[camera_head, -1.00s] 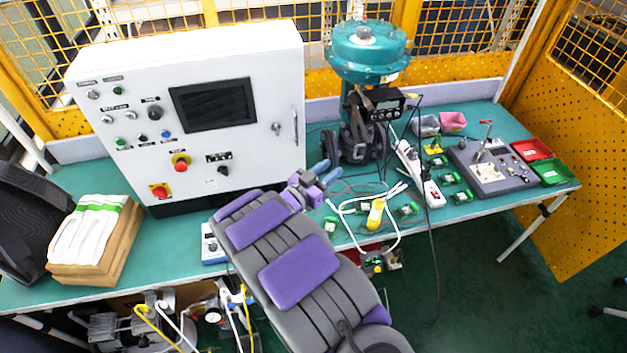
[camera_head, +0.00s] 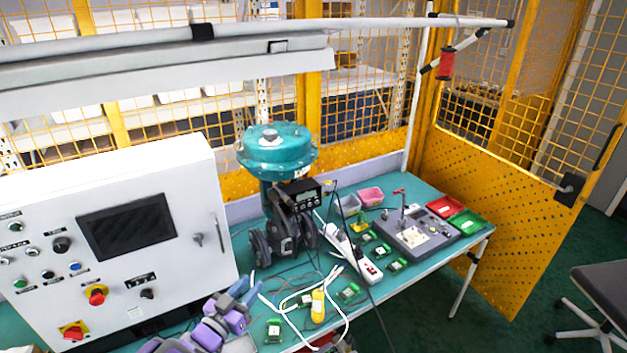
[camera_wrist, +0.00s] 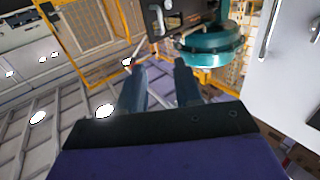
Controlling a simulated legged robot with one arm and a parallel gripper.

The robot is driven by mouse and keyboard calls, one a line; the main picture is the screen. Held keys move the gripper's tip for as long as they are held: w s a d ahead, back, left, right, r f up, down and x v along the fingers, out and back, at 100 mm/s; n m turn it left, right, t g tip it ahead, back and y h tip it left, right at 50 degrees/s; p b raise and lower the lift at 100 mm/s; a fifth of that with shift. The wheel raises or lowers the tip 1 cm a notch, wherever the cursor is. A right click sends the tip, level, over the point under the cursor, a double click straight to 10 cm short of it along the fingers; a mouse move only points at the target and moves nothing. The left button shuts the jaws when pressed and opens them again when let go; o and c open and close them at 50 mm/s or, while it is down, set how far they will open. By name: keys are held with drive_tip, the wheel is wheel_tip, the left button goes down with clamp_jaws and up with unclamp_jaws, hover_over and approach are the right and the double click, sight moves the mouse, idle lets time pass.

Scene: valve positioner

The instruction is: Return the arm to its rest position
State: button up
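My gripper (camera_head: 246,289) shows at the bottom of the head view, over the bench's front part beside the white control cabinet. In the wrist view its two dark fingers (camera_wrist: 159,67) stand apart with nothing between them. My purple and grey arm enters from the bottom edge in the head view, mostly out of frame. The teal valve actuator (camera_head: 277,152) with its dark positioner box (camera_head: 299,193) stands behind and to the right of my gripper, apart from it. The actuator also shows tilted in the wrist view (camera_wrist: 212,46).
The white control cabinet (camera_head: 195,220) stands close on the left. A white power strip (camera_head: 350,250), a yellow item (camera_head: 318,306), cables and several small green parts lie on the teal bench. A grey control panel (camera_head: 415,232) sits right. A chair (camera_head: 600,290) stands on open floor.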

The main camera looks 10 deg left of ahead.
drive_tip(key=w+d+r+n+g+y+b, duration=0.1)
drive_tip(key=w+r+g+y+b, duration=0.2)
drive_tip(key=w+y, duration=0.45)
drive_tip(key=d+r+n+g+y, duration=0.1)
drive_tip(key=d+r+n+g, duration=0.2)
drive_tip(key=d, duration=0.4)
drive_tip(key=s+d+f+g+h+b, duration=0.1)
drive_tip(key=s+d+g, duration=0.5)
drive_tip(key=s+d, duration=1)
drive_tip(key=s+d+f+m+g+h+b, duration=0.1)
drive_tip(key=s+d+g, duration=0.6)
drive_tip(key=s+d, duration=1)
drive_tip(key=s+f+h+b, duration=0.1)
drive_tip(key=s+h+b, duration=0.1)
drive_tip(key=s, duration=0.4)
drive_tip(key=shift+s+f+b, duration=0.15)
drive_tip(key=shift+f+b, duration=0.05)
drive_tip(key=shift+b, duration=0.3)
